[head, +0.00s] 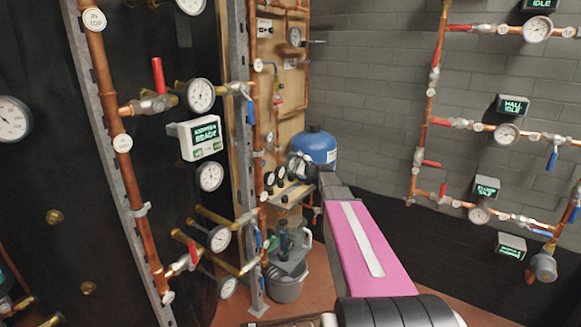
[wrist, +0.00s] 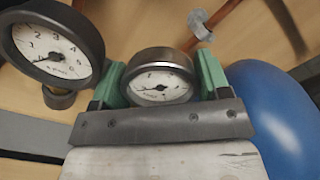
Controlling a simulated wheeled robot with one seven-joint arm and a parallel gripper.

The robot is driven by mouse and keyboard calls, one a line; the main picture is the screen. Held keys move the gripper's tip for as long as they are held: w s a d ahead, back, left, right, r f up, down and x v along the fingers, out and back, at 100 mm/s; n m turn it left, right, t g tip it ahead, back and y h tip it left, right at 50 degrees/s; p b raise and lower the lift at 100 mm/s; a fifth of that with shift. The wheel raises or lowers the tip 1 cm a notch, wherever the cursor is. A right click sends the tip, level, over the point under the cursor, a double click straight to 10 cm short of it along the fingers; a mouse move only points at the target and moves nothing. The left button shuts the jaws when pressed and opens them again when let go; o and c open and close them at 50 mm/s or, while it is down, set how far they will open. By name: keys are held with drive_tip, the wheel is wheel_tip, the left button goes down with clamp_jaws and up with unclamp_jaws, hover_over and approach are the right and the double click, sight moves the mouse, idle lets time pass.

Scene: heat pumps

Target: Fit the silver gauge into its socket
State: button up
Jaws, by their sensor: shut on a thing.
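The silver gauge (wrist: 160,86) has a white dial and a grey metal rim. In the wrist view it sits between the two green fingertips of my gripper (wrist: 162,82), which are shut on it from both sides. Its dial faces my wrist camera. In the head view my gripper (head: 303,168) is at the end of my arm, in front of a blue tank and beside a small shelf with gauges. The held gauge is too small there to make out clearly. I cannot tell which fitting is the gauge's socket.
A dark-rimmed gauge (wrist: 52,48) is close on the left in the wrist view. The blue tank (wrist: 275,115) is close on the right. The gauge shelf (head: 291,193) stands by a wooden board with copper pipes. A grey bucket (head: 287,285) stands below.

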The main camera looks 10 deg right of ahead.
sight(293, 158)
drive_tip(key=shift+d+r, duration=0.1)
drive_tip(key=shift+r, duration=1.3)
drive_tip(key=shift+r, duration=0.1)
